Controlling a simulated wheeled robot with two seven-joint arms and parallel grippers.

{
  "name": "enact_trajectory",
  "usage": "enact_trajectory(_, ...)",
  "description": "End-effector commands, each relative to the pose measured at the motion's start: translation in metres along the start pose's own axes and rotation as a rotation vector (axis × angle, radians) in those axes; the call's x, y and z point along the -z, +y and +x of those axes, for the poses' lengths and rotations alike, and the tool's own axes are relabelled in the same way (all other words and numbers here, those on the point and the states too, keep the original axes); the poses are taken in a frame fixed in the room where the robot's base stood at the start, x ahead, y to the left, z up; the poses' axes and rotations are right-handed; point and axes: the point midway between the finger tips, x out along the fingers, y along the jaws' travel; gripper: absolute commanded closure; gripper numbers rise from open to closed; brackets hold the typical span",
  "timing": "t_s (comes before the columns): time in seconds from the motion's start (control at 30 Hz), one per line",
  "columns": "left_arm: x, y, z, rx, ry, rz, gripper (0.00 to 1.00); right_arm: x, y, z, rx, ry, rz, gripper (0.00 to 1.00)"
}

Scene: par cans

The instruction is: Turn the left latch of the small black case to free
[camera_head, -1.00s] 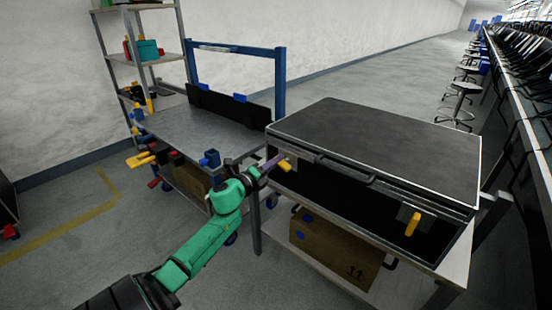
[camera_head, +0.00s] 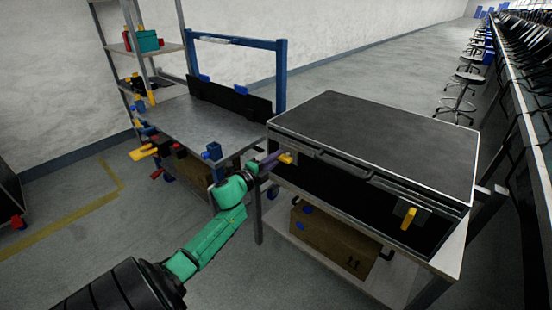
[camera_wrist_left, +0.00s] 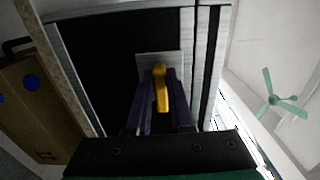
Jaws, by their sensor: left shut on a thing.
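The black case (camera_head: 375,130) with light metal edges lies on a table at the right. Its left latch, a yellow lever (camera_head: 286,158), is at the left end of the front face. In the left wrist view the yellow latch (camera_wrist_left: 160,85) stands before a grey plate, between the dark fingers. My left gripper (camera_head: 270,160) is at this latch and shut on it. The other yellow latch (camera_head: 408,217) sits at the right end of the case front and points up and down. My right gripper is not in view.
A cardboard box (camera_head: 333,240) stands on the shelf under the case. A grey workbench (camera_head: 200,125) with a blue frame is to the left, with a blue clamp-like object (camera_head: 212,152) near its front edge. A metal shelf rack (camera_head: 140,48) stands behind. The floor at the left is open.

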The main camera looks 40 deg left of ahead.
Motion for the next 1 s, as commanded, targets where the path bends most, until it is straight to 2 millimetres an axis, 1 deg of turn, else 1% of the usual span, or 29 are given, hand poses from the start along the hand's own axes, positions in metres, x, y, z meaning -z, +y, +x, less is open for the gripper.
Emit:
enact_trajectory(0.17,0.000,0.002,0.000,-0.002,0.000,-0.003,1.00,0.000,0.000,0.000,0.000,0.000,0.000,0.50)
enact_trajectory(0.2,0.000,0.002,0.000,-0.002,0.000,-0.003,0.72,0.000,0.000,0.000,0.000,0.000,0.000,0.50)
enact_trajectory(0.27,0.000,0.002,0.000,-0.002,0.000,-0.003,0.50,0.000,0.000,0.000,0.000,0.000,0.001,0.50)
enact_trajectory(0.57,0.000,0.001,-0.001,-0.001,0.000,-0.001,0.50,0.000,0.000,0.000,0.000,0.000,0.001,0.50)
enact_trajectory(0.67,0.000,0.001,-0.005,-0.002,0.000,-0.001,0.50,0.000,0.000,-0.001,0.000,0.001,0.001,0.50)
enact_trajectory(0.77,0.001,0.001,-0.019,-0.003,0.001,-0.002,0.50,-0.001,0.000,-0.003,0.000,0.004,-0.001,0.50)
enact_trajectory(0.83,0.001,0.000,-0.033,-0.004,0.001,0.000,0.50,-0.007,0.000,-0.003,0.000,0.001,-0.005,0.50)
enact_trajectory(0.97,0.000,0.002,-0.071,-0.007,-0.001,-0.003,0.50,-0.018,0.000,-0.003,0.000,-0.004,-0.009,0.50)
enact_trajectory(1.0,0.001,0.002,-0.083,-0.006,-0.001,-0.003,0.50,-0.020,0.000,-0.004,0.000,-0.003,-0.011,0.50)
